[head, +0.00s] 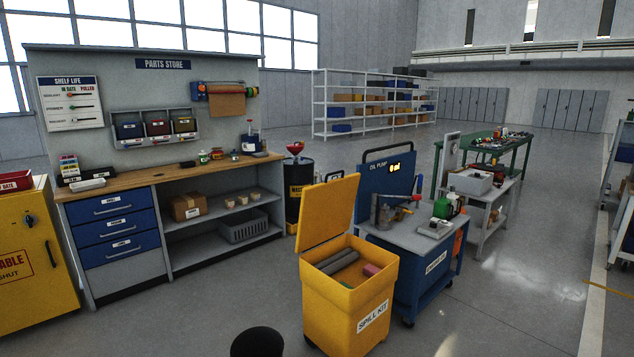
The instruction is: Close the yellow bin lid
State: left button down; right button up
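The yellow bin (345,302) stands on the floor near the bottom middle of the head view, with a "SPILL KIT" label on its front. Its yellow lid (328,213) is open and stands up nearly vertical along the bin's left side. Grey rolls and a pink item show inside the bin. Neither of my grippers shows in the view.
A blue cart (425,281) with an oil pump panel stands close to the bin's right. The parts store workbench (165,176) is behind at left, with a yellow cabinet (32,258) beside it. A dark drum (299,182) stands behind the lid.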

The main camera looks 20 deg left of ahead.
aim_at(326, 207)
jog(key=k, duration=1.05)
jog(key=u, duration=1.55)
jog(key=i, duration=6.2)
jog(key=z, duration=4.5)
